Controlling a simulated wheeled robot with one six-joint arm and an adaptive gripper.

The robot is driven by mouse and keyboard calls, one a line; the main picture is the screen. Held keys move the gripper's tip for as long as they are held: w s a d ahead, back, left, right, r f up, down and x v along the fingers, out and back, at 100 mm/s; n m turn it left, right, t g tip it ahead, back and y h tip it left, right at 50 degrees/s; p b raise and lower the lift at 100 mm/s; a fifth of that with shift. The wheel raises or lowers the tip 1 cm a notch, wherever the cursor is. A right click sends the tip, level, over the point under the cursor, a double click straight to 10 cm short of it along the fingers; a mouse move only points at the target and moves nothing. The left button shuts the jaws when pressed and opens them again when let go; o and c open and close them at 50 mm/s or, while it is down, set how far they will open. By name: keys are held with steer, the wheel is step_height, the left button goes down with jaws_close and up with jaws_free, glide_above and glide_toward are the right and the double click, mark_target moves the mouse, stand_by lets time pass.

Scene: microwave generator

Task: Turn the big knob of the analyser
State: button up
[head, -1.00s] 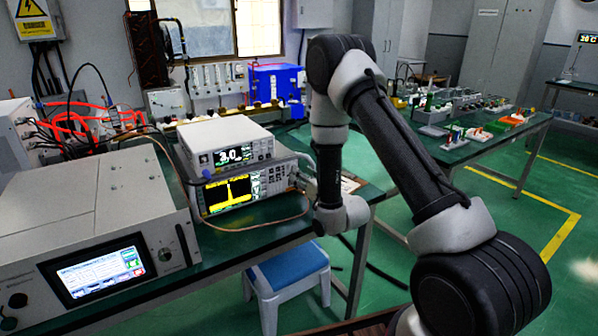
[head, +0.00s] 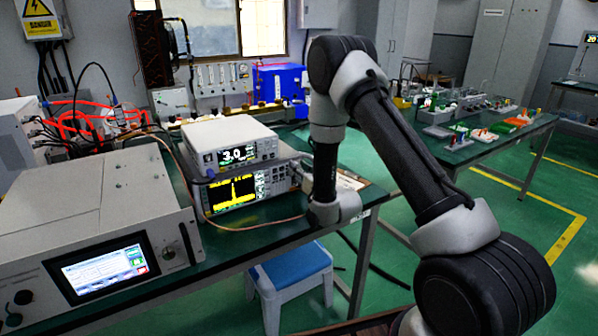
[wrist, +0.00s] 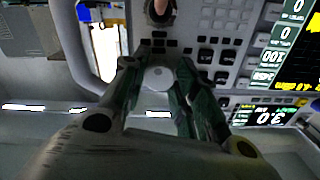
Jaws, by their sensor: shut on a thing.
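The analyser (head: 238,192) is the lower of two stacked instruments on the green bench, with a yellow trace on its dark screen. In the wrist view its grey front panel (wrist: 210,18) appears upside down, with rows of dark buttons. The big knob (wrist: 160,78) shows as a pale round disc between the fingertips. My gripper (wrist: 158,72) is shut on this knob, with one finger on each side. In the head view, my arm hides the gripper and the knob. How far the knob is turned cannot be told.
A second instrument reading 3.0 (head: 236,153) sits on top of the analyser. A large grey unit with a lit screen (head: 103,270) stands at the left front. A copper-coloured cable runs along the bench before the analyser. A blue-topped stool (head: 290,266) stands below.

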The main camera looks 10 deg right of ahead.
steer(key=n, duration=0.3)
steer(key=shift+n, duration=0.3)
steer(key=o, duration=0.7)
steer(key=shift+o, duration=0.2)
steer(key=shift+d, duration=0.1)
steer(key=v, duration=1.2)
